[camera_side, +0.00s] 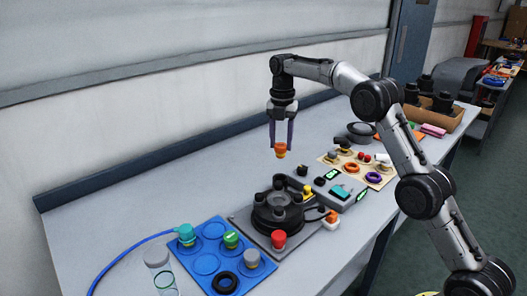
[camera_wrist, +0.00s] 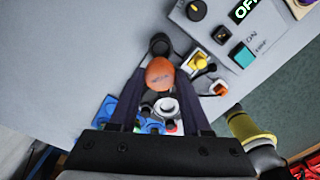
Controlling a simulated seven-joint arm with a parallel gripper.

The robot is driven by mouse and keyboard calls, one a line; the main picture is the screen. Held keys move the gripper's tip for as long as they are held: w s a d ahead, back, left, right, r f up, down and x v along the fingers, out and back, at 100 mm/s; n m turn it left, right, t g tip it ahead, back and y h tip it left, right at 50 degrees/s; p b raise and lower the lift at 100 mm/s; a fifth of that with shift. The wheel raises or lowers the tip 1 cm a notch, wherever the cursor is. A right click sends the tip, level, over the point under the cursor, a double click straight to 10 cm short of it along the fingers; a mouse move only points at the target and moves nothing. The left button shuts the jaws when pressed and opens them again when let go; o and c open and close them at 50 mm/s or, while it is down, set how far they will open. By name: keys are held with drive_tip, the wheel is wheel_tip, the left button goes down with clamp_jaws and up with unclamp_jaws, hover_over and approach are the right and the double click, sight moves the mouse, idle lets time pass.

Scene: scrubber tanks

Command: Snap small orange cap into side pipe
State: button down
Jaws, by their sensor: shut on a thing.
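The small orange cap (camera_side: 280,149) hangs in the air between the two fingertips of my gripper (camera_side: 281,142). In the wrist view the cap (camera_wrist: 160,73) shows as an orange disc between the dark fingers (camera_wrist: 160,82). My gripper is shut on it, pointing down, above the back part of the bench. The black round tank unit (camera_side: 275,214), with several upright black pipes, stands below on a grey plate and is apart from the cap. I cannot tell which pipe is the side pipe. In the wrist view the cap and fingers hide part of the unit.
A blue tray (camera_side: 206,264) with coloured caps and rings lies at front left. A red knob (camera_side: 278,238) stands before the tank. A grey control box (camera_side: 334,189) and beige parts board (camera_side: 356,170) lie to the right. The back left bench is clear.

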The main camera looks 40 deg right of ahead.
sight(281, 157)
drive_tip(key=shift+d+f, duration=0.15)
drive_tip(key=shift+f, duration=2.85)
drive_tip(key=shift+f, duration=0.5)
drive_tip(key=shift+f, duration=0.2)
drive_tip(key=shift+f, duration=1.45)
idle(1.3)
drive_tip(key=c, duration=0.5)
unclamp_jaws()
drive_tip(key=o, duration=0.5)
drive_tip(key=shift+r, duration=0.1)
